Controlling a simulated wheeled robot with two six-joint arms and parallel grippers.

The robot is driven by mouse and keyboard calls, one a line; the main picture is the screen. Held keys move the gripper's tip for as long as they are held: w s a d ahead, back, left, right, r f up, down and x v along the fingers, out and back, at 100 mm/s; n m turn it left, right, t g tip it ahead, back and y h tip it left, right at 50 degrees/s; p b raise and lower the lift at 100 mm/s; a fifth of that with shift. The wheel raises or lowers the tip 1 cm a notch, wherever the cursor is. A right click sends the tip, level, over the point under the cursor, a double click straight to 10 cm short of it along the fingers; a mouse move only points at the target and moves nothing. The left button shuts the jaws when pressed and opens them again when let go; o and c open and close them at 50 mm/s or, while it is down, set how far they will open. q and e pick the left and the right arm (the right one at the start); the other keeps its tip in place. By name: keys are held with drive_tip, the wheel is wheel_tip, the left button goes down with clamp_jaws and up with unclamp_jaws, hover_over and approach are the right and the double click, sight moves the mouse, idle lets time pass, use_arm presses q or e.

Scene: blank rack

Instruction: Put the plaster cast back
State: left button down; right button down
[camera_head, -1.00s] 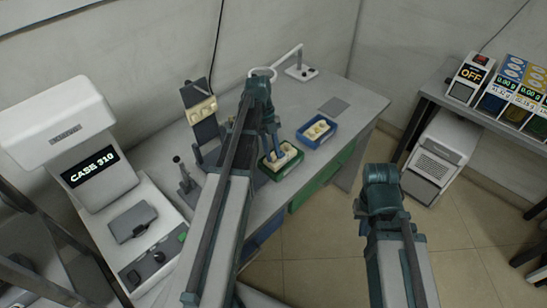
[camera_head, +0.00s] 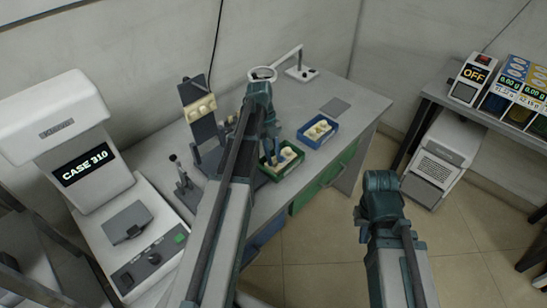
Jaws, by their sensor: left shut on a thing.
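My left gripper (camera_head: 271,154) points down at the left end of a green tray (camera_head: 282,173) on the bench. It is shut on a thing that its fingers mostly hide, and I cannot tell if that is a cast. Cream plaster casts (camera_head: 289,153) show in the tray just right of the fingers. A blue tray (camera_head: 318,142) behind and to the right also holds cream pieces (camera_head: 319,128). Cream casts (camera_head: 200,109) sit on a dark upright stand behind my left arm. My right arm is over the floor at right, and its fingers are hidden.
A white machine (camera_head: 75,145) reading CASE 310 stands at left. A ring lamp (camera_head: 262,74) and a grey mat (camera_head: 335,106) are at the back of the bench. A side table at right carries an OFF box (camera_head: 469,80).

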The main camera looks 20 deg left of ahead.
use_arm(q)
drive_tip(key=c, duration=1.1)
unclamp_jaws()
drive_tip(key=shift+f, duration=0.2)
drive_tip(key=shift+c, duration=0.2)
drive_tip(key=shift+o, duration=0.8)
drive_tip(key=shift+r, duration=0.15)
drive_tip(key=p+v, duration=1.1)
drive_tip(key=v, duration=0.1)
